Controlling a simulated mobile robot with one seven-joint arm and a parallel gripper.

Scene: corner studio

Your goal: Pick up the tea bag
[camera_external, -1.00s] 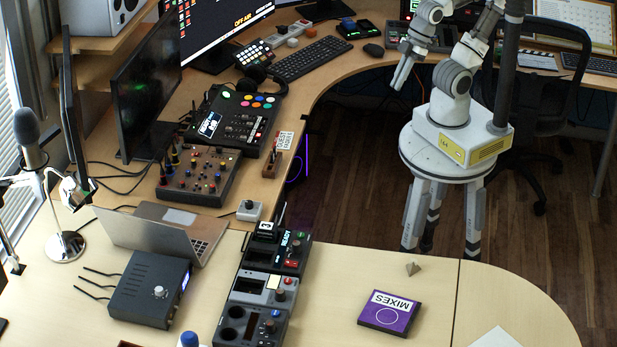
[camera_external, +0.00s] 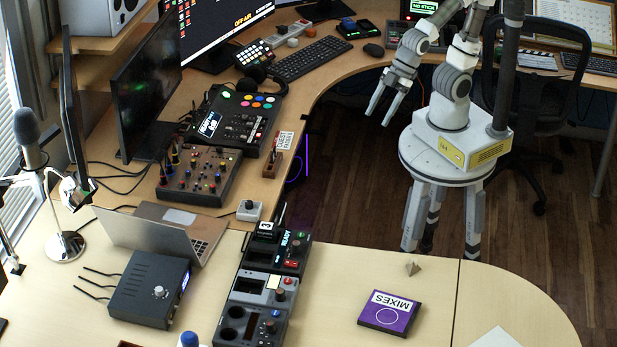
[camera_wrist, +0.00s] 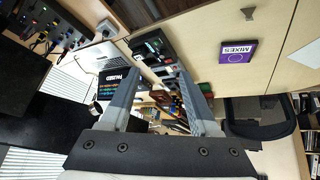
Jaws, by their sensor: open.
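A small grey-beige pyramid that looks like the tea bag (camera_external: 412,268) sits on the pale desk (camera_external: 340,270), near the edge facing my base. It also shows at the top of the wrist view (camera_wrist: 248,13), right of centre. My gripper (camera_external: 380,117) hangs above the floor, well apart from it, on the far side of the desk edge. The two fingers are spread with nothing between them. They also show in the wrist view (camera_wrist: 160,73), where the tea bag lies off to their upper right.
A purple MIXES case (camera_external: 390,313) lies close to the tea bag. A dark row of control modules (camera_external: 262,290) stands to its left. A white sheet (camera_external: 496,338) lies at right. A black chair (camera_external: 548,100) stands behind my base. The desk around the tea bag is clear.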

